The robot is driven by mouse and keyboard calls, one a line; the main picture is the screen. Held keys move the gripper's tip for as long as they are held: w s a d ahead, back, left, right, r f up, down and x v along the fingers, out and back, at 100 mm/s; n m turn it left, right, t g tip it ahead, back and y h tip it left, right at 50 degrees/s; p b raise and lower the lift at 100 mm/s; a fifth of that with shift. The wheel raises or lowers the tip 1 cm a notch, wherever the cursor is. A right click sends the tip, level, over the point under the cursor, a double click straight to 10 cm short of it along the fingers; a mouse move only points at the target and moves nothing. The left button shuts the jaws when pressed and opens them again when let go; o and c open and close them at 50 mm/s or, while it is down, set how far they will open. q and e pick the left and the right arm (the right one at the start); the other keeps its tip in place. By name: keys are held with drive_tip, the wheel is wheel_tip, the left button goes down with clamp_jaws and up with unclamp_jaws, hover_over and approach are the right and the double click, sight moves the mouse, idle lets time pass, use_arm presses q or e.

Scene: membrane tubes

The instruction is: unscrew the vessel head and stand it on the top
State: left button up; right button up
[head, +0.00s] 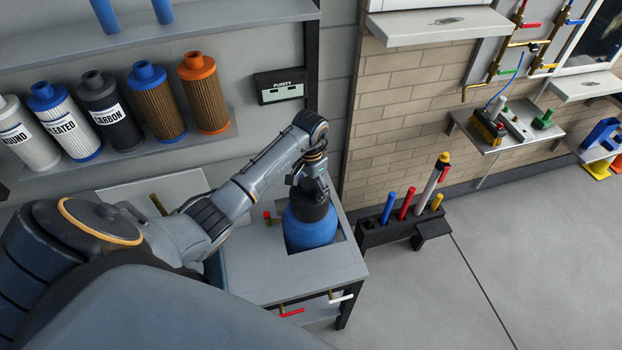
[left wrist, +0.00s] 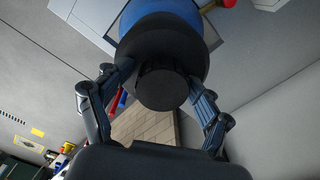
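The vessel (head: 311,232) is blue with a black head (head: 306,203) and stands upright in an opening of a grey bench. My left gripper (head: 312,182) is over the head, pointing down at it. In the left wrist view, the fingers of my left gripper (left wrist: 162,75) are on either side of the head's narrow black cap (left wrist: 161,88), with the wider black part beyond it. I cannot tell whether the fingertips touch it. The grey top (head: 308,268) of the bench is bare in front of the vessel. My right gripper is not in view.
A red-handled valve (head: 267,218) is close left of the vessel. Red (head: 291,312) and white (head: 340,298) handles stick out at the bench front. A black rack (head: 390,233) with coloured tubes stands to the right. Filter cartridges (head: 158,102) line the wall shelf.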

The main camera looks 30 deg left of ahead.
use_arm(q)
drive_tip(key=shift+f, duration=0.1)
wheel_tip(320, 180, up, 8)
drive_tip(key=shift+f, duration=0.15)
drive_tip(key=shift+f, duration=0.1)
